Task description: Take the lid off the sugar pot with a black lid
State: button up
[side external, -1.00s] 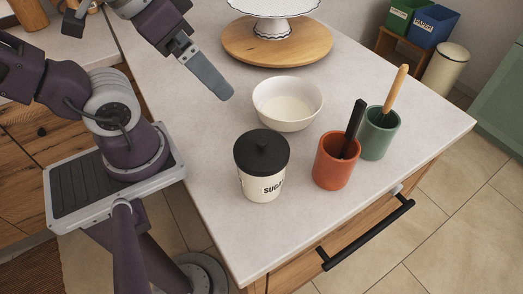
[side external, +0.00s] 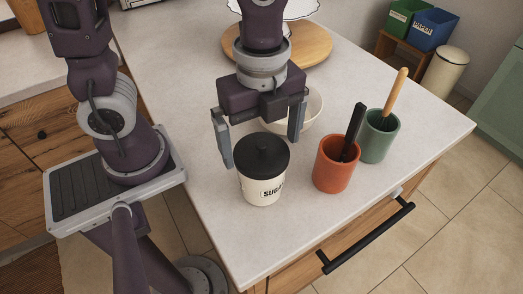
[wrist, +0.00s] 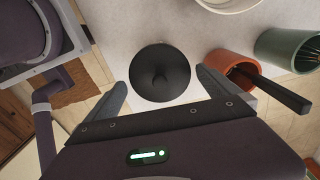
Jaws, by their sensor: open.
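The sugar pot (side external: 262,190) is a cream pot with dark "SUGAR" lettering, upright near the front of the counter. Its round black lid (side external: 262,157) with a central knob sits on top. In the wrist view the lid (wrist: 160,72) is seen from above, a little beyond the fingers. My gripper (side external: 259,150) is open and empty, its fingers pointing down. In the side view one finger appears just left of the lid and the other behind and right of it. In the wrist view the fingers lie to the lower left and lower right of the lid. I see no contact.
An orange cup (side external: 334,172) with a black-handled utensil and a green cup (side external: 378,140) with a wooden-handled one stand right of the pot. A white bowl (side external: 314,108) is behind my gripper. The counter (side external: 225,225) in front is clear.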

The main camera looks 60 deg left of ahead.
jog(key=shift+f, duration=0.55)
jog(key=c, duration=1.1)
